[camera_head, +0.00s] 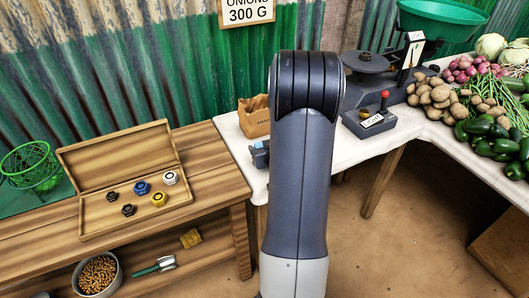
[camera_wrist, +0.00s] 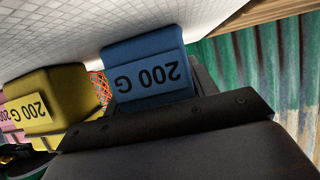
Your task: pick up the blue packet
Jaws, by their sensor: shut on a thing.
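The blue packet (camera_wrist: 143,60) fills the middle of the wrist view, its "200 G" label upside down. My gripper (camera_wrist: 165,103) is shut on it, with dark finger parts along the packet's lower and right sides. A white gridded surface shows directly behind the packet; I cannot tell whether they touch. A yellow packet (camera_wrist: 55,88), also marked 200 G, stands left of it, apart from the gripper. A pink packet (camera_wrist: 14,112) shows at the left edge. In the head view my own arm hides the gripper; a small blue patch beside the arm is too unclear to name.
A brown paper bag (camera_head: 254,122) stands on the white counter (camera_head: 232,138) left of my arm. A scale (camera_head: 372,65) and a box with a red knob (camera_head: 370,120) stand right. Vegetables crowd the far right.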

